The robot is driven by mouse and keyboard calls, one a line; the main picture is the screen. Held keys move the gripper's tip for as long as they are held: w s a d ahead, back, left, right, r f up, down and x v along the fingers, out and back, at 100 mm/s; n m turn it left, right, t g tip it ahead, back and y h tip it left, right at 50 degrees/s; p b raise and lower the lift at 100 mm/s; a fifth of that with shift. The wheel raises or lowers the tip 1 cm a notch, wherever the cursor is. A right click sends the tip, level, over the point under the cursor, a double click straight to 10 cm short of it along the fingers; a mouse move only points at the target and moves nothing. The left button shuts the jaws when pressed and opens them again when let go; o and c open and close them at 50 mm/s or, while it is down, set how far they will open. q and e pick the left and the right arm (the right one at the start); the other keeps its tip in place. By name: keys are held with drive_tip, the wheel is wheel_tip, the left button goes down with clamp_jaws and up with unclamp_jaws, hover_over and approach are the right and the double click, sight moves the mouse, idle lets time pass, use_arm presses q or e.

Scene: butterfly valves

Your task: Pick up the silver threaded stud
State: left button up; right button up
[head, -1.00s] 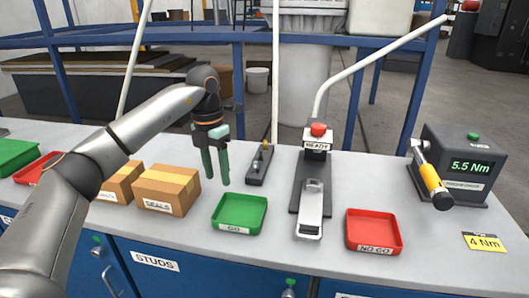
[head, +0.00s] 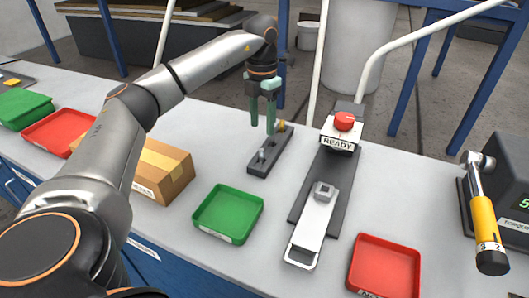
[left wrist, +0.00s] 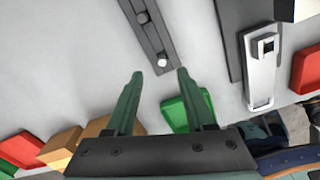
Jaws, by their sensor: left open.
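A small silver stud (head: 262,155) stands upright at the near end of a dark grey rack (head: 258,168). A brass-coloured piece (head: 281,126) stands at the rack's far end. My left gripper (head: 262,127) is open and empty, fingers pointing down, above the rack. In the left wrist view the open fingers (left wrist: 160,75) point toward the near end of the rack (left wrist: 152,36); the silver stud (left wrist: 162,62) lies in line with the gap, just beyond the fingertips. Its thread is too small to make out. My right gripper is not in view.
A green tray (head: 199,222) is in front of the rack, and a cardboard box (head: 155,170) stands left of it. A grey fixture with a red button (head: 344,121) stands right, then a red tray (head: 417,270). A yellow-handled wrench (head: 484,222) is at far right.

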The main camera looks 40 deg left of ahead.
sight(262, 149)
use_arm(q)
wheel_tip(262, 149, down, 4)
drive_tip(key=shift+r, duration=0.2)
drive_tip(key=shift+s+d+f, duration=0.1)
drive_tip(key=shift+s+f, duration=0.1)
drive_tip(key=shift+f, duration=1.15)
drive_tip(key=shift+s+d+f, duration=0.1)
drive_tip(key=shift+s+f, duration=0.05)
drive_tip(key=shift+f, duration=1.2)
drive_tip(key=shift+c, duration=0.2)
clamp_jaws()
